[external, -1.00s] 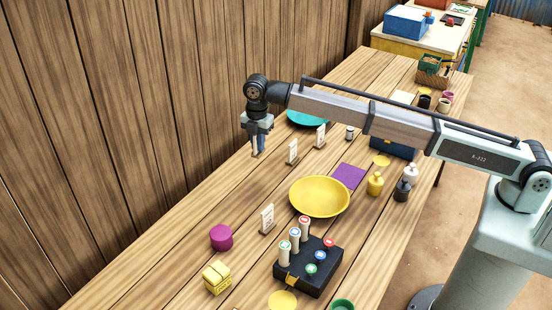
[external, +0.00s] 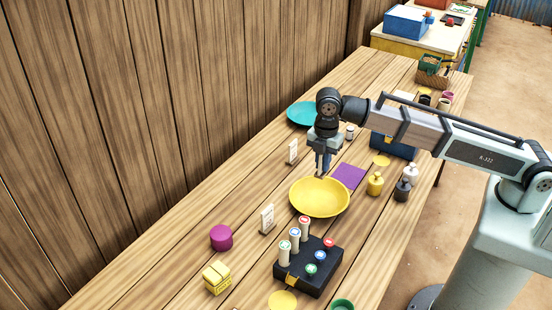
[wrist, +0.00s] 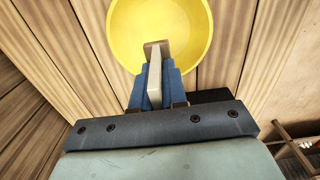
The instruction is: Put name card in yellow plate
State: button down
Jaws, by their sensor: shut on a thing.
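The yellow plate (external: 320,198) is a round, shallow dish in the middle of the table. It also shows in the wrist view (wrist: 190,35), and it looks empty where visible. My gripper (external: 321,174) points down above the plate's far rim. Its blue fingers are shut on a pale, thin name card (wrist: 154,88) with a tan base, seen nearly edge-on. The held card overlaps the plate's near edge in the wrist view. Two other white cards stand on the table, one farther back (external: 292,152) and one left of the plate (external: 267,218).
A purple mat (external: 349,176) lies right of the plate, with a yellow bottle (external: 375,184) and a dark one (external: 402,190) nearby. A black box with several knobs (external: 308,271) stands in front. A teal plate (external: 301,114) is behind. The table's left side is mostly clear.

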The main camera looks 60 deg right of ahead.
send_over(319, 203)
jog(key=shift+w+d+f, duration=0.1)
jog(key=shift+f, duration=5.4)
jog(key=c, duration=1.1)
grip_release()
jog(key=shift+r, duration=3.5)
